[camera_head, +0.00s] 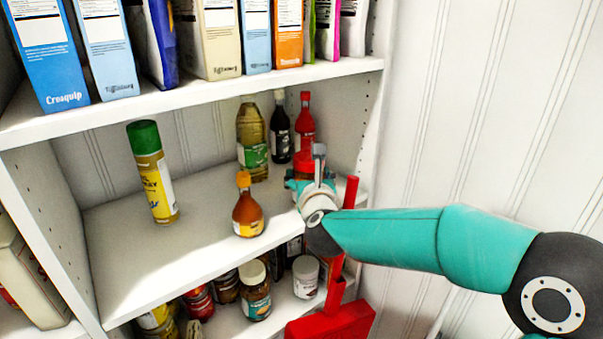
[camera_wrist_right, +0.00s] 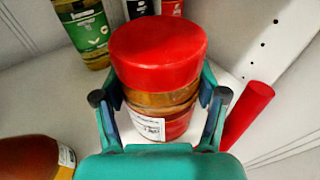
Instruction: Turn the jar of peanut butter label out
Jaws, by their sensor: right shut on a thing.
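The jar of peanut butter (camera_wrist_right: 157,58) has a wide red lid and a brown-orange body. It stands upright on the middle shelf (camera_head: 140,265), near the right wall. My left gripper is not in view.
An oil bottle (camera_head: 252,130), a dark bottle (camera_head: 280,128) and a red bottle (camera_head: 305,115) stand behind the jar. An amber bottle (camera_head: 246,212) is to its left, a green-capped spray can (camera_head: 152,170) farther left. A red long-handled object (camera_head: 330,322) stands before the shelf.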

